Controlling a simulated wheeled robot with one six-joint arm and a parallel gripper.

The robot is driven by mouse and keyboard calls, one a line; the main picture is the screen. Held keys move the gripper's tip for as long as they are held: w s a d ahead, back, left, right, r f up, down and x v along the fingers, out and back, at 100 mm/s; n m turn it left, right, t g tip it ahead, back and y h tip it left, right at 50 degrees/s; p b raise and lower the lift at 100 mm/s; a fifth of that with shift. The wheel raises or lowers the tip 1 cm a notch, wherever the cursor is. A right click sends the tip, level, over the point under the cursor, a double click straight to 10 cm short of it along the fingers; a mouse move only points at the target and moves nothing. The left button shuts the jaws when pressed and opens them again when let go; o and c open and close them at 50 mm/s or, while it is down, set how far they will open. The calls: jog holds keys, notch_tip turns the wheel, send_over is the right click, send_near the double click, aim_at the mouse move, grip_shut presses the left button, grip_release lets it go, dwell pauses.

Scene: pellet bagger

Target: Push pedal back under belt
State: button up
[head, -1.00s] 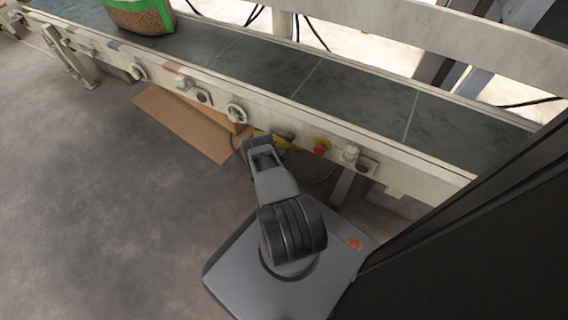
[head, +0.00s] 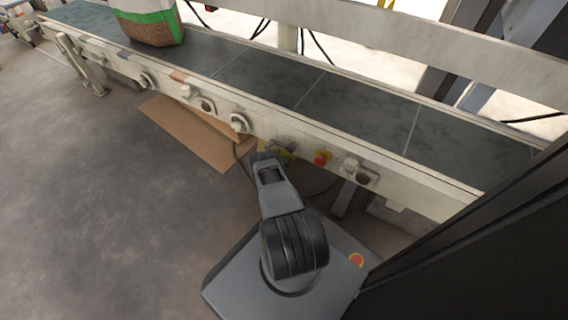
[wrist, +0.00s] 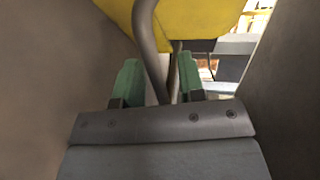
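The yellow pedal (wrist: 190,18) fills the top of the wrist view, just ahead of my gripper. In the head view only a small yellow patch (head: 289,152) shows under the belt's near edge, mostly hidden by the frame and my arm. Dark grey curved tubes or cables (wrist: 150,50) run down from the yellow part between my fingers. My gripper (wrist: 158,80) has two green fingertips standing apart, with the tubes between them; I cannot tell whether they touch. The belt (head: 360,108) runs above.
A flat brown cardboard piece (head: 195,135) lies on the floor to the left. Knobs and a red stop button (head: 320,158) sit on the belt's side rail. A pellet bag (head: 150,25) stands on the belt.

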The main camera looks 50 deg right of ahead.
jog(key=p+v, duration=0.5)
jog(key=v, duration=0.8)
jog(key=shift+a, duration=0.4)
jog(key=shift+r, duration=0.15)
